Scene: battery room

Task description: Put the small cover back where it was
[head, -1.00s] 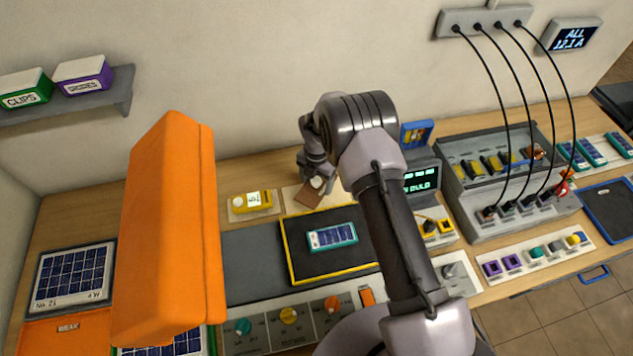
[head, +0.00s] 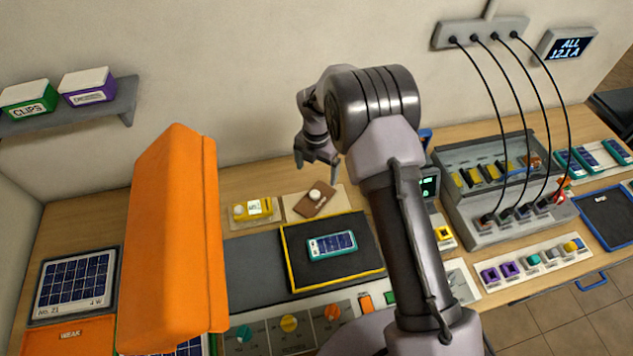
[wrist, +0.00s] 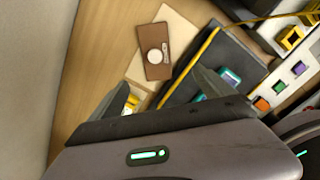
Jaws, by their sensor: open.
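The small cover (head: 309,207) is a brown rectangular plate with a round white knob. It lies askew on a beige board (head: 339,195) at the back of the bench. It also shows in the wrist view (wrist: 152,38), beyond my fingertips. My gripper (head: 318,166) is open and empty, above and behind the cover and apart from it. In the wrist view, its two spread fingers (wrist: 163,88) show at left and right with nothing between them. Whatever lies under the cover is hidden.
A yellow meter (head: 253,208) stands left of the beige board. A black tray with a yellow rim (head: 285,262) holds a blue cell pack (head: 332,244) in front. A grey cabled rack (head: 470,235) stands right.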

